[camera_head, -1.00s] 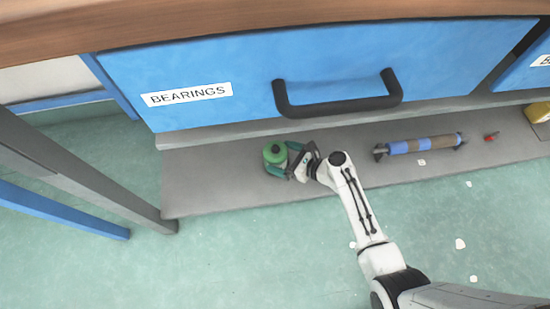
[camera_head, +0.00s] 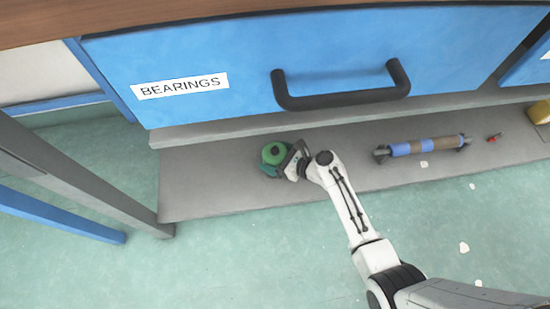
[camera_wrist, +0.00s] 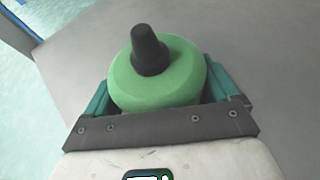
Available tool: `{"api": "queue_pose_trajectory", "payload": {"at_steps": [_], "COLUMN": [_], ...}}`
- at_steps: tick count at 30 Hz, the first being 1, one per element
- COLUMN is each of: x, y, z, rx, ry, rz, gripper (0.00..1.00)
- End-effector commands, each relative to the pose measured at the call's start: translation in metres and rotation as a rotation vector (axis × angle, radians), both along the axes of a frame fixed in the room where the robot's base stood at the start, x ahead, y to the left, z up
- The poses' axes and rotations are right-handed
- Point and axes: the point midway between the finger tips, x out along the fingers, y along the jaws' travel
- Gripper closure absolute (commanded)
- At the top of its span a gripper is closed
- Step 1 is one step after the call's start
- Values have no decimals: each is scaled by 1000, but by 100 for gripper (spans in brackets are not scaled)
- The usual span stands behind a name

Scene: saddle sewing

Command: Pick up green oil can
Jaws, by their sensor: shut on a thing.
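The green oil can (camera_head: 274,153) is at the left part of a low grey shelf, under the blue drawer. It has a rounded green body and a dark spout. In the wrist view the can (camera_wrist: 158,80) sits between the two teal fingers, its dark nozzle pointing up. My gripper (camera_head: 272,166) is shut on the can, with a finger on each side of it. The lower part of the can is hidden by the gripper. I cannot tell whether its base touches the shelf.
The grey shelf (camera_head: 200,190) runs under a blue drawer (camera_head: 230,70) labelled BEARINGS, with a black handle (camera_head: 340,98). A blue and brown roller (camera_head: 425,146), a small red item (camera_head: 493,138) and a yellow box (camera_head: 539,112) lie to the right. A grey table leg (camera_head: 90,185) stands left.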

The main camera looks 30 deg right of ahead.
Motion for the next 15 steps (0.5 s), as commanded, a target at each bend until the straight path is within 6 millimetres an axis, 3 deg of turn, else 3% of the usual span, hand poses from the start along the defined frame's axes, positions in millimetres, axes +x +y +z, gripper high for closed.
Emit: {"api": "queue_pose_trajectory", "payload": {"at_steps": [5,15], "x": [1,1], "y": [0,0], "z": [1,5], "rx": [1,0], "ry": [-2,-2], "rz": [-1,-1], "gripper": [60,60]}}
